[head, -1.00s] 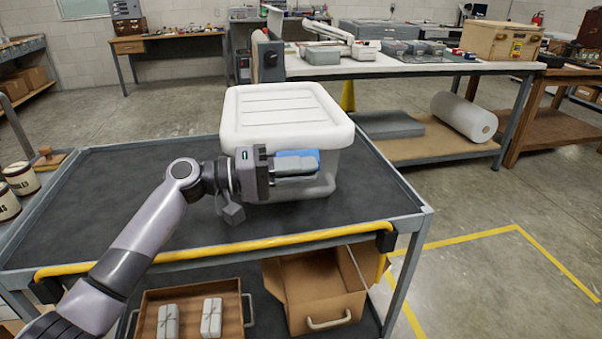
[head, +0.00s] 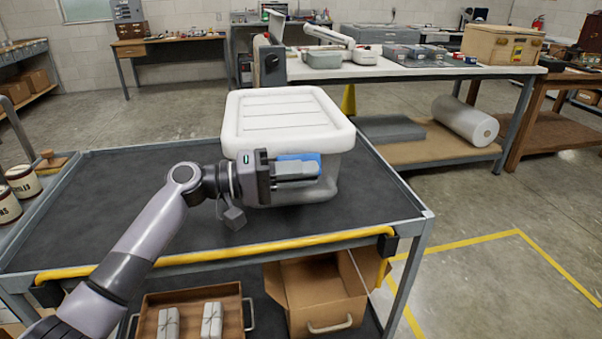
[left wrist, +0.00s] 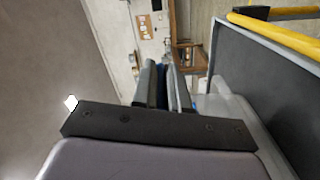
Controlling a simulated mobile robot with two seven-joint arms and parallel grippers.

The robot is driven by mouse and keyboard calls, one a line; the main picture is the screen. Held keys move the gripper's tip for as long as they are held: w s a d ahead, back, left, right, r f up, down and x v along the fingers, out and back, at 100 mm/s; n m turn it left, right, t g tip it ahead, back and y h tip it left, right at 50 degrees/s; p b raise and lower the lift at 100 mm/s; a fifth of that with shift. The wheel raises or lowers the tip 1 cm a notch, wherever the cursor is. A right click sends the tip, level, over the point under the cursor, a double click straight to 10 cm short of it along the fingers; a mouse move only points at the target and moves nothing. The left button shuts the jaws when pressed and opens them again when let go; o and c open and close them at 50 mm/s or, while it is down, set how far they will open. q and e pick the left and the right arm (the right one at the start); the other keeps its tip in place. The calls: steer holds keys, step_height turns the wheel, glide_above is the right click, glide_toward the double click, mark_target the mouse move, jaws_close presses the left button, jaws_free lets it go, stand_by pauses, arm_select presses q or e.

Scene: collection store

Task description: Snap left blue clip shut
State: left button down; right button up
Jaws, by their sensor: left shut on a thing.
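A storage box with a white lid (head: 285,115) and a translucent body (head: 330,180) stands on the dark top of a trolley. The blue clip (head: 312,158) shows on the box's near side, just under the lid rim, partly hidden by my left gripper (head: 312,171). The left gripper is shut on the blue clip. In the left wrist view a dark blue strip of the clip (left wrist: 161,85) shows between the two fingers (left wrist: 163,90). I cannot tell the clip's angle. My right gripper is not in view.
The trolley top (head: 110,210) is clear around the box, with a yellow handle bar (head: 220,256) at its front edge. An open cardboard carton (head: 320,295) and a wooden tray (head: 190,295) with wrapped packets sit below. Labelled tins (head: 22,181) stand at left.

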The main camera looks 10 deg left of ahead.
arm_select(q)
steer(key=shift+d+r, duration=0.1)
steer(key=shift+r, duration=0.15)
steer(key=c, duration=1.1)
jaws_free()
steer(key=shift+s, duration=0.1)
steer(key=shift+c, duration=0.2)
steer(key=shift+f, duration=0.1)
steer(key=shift+s+a+f, duration=0.1)
steer(key=shift+a, duration=0.35)
steer(key=b+v, duration=0.1)
steer(key=v, duration=0.5)
